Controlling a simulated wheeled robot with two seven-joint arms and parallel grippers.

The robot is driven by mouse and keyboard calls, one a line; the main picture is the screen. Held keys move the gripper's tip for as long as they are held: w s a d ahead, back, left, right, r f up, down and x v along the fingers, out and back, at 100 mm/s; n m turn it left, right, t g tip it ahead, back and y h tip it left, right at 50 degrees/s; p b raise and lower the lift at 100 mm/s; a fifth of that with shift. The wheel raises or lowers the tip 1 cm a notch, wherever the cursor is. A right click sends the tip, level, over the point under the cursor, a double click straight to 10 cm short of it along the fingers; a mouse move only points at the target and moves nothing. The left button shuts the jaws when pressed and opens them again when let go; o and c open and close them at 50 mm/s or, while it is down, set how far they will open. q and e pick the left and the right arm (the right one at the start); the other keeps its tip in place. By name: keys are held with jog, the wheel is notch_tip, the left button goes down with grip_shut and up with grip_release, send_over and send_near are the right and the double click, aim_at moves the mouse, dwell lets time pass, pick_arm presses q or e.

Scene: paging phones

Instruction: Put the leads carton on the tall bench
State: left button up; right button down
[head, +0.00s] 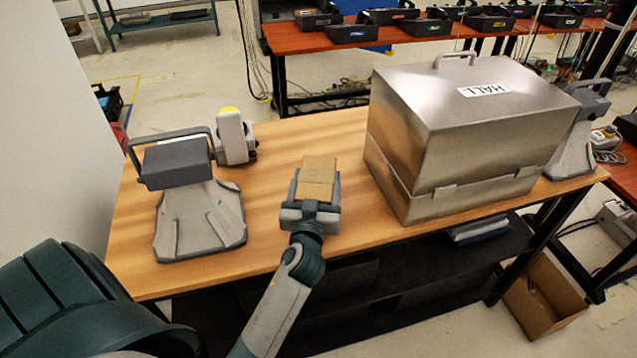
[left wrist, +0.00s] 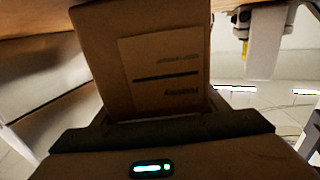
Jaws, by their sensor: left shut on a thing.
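The leads carton (head: 317,175) is a small brown cardboard box. My left gripper (head: 312,200) is shut on it, with fingers along its sides. The left wrist view shows the carton (left wrist: 140,55) close up, with a printed label upside down in the picture. In the head view it appears over the front middle of the wooden-topped bench (head: 275,165); I cannot tell whether it touches the top. I cannot tell if this is the tall bench. My right gripper is not in view.
A large metal case (head: 465,130) marked HALL stands right of the carton. A grey stand device (head: 195,195) and a white device (head: 232,137) stand to the left. Bare wood lies around the carton. An open cardboard box (head: 545,295) is on the floor at right.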

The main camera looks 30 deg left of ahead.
pick_arm(q)
jog(key=shift+w+f, duration=0.1)
jog(key=shift+f, duration=0.05)
jog(key=shift+s+f, duration=0.1)
jog(key=shift+s, duration=0.1)
jog(key=o, duration=1.4)
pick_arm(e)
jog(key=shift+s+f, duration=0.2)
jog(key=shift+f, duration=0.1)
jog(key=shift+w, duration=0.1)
pick_arm(q)
jog(key=shift+r, duration=0.2)
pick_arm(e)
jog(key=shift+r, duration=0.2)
